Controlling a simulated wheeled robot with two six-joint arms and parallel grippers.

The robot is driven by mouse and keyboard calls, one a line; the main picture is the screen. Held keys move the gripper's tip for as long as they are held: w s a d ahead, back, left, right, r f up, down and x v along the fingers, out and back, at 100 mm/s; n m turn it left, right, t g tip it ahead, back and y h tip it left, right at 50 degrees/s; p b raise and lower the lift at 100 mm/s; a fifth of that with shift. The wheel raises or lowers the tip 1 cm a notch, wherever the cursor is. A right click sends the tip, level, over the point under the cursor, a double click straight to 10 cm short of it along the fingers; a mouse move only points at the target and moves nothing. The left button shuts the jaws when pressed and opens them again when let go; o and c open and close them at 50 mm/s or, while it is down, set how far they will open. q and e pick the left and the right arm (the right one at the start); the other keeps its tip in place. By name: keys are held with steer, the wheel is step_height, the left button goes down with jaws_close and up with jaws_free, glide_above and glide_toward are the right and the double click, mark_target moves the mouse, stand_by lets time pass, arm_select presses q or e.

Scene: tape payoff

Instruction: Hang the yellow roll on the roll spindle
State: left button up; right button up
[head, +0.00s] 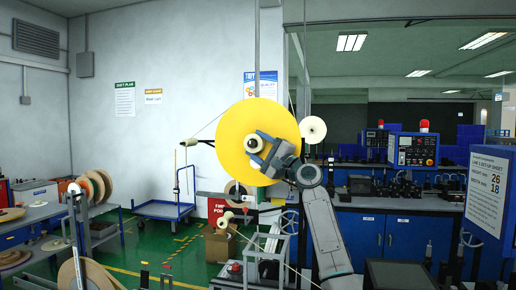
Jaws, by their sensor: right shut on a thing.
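The large yellow roll (236,121) is held up in the middle of the head view, its flat face toward me. My right gripper (258,150) is in front of it, shut on the roll near its pale hub (254,143). My gripper and arm cover the roll's lower right part. A dark rod with a pale tip (188,142) sticks out to the left from behind the roll. I cannot make out the roll spindle for certain; the roll may hide it. My left gripper is not in view.
A small white roll (313,129) hangs right of the yellow one. A machine frame (268,247) stands below. Blue benches with control boxes (412,150) are at right, a set-up sign (487,190) in front. Reels (92,187) stand at left; a blue cart (163,209) is behind.

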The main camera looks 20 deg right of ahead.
steer(key=shift+f, duration=0.2)
stand_by(0.5)
steer(key=o, duration=1.5)
steer(key=shift+s, duration=0.1)
steer(key=shift+s+f+b, duration=0.15)
steer(key=shift+f+b, duration=0.1)
steer(key=shift+b, duration=0.1)
steer(key=shift+r+b+v, duration=0.2)
steer(key=shift+b+v, duration=2.25)
steer(key=shift+v, duration=2.75)
